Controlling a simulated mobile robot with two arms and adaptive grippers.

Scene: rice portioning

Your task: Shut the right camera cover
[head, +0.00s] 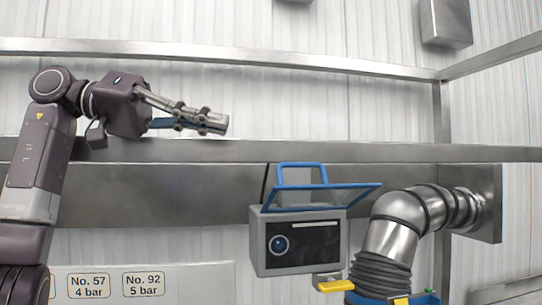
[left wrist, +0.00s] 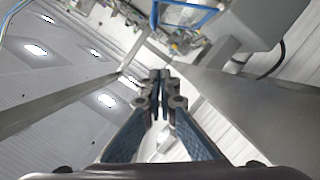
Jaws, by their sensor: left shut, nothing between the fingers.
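A grey camera box (head: 298,262) with a dark round lens (head: 279,245) hangs at the lower middle of the head view. Its clear cover with a blue frame (head: 345,196) stands open, tilted up and out above the box's front. A second upright blue frame (head: 301,166) shows behind it. My left gripper (head: 214,122) is shut and empty, up and to the left of the box, apart from it and pointing right. Its closed fingers (left wrist: 160,78) fill the middle of the left wrist view, with part of a blue frame (left wrist: 190,17) at the top. My right gripper is not in view.
A silver ribbed duct (head: 392,238) curves down beside the box on the right. A yellow handle (head: 336,286) sits just below the box. A metal rail (head: 380,153) crosses behind, and a sign plate (head: 200,278) is at lower left. Space between gripper and box looks open.

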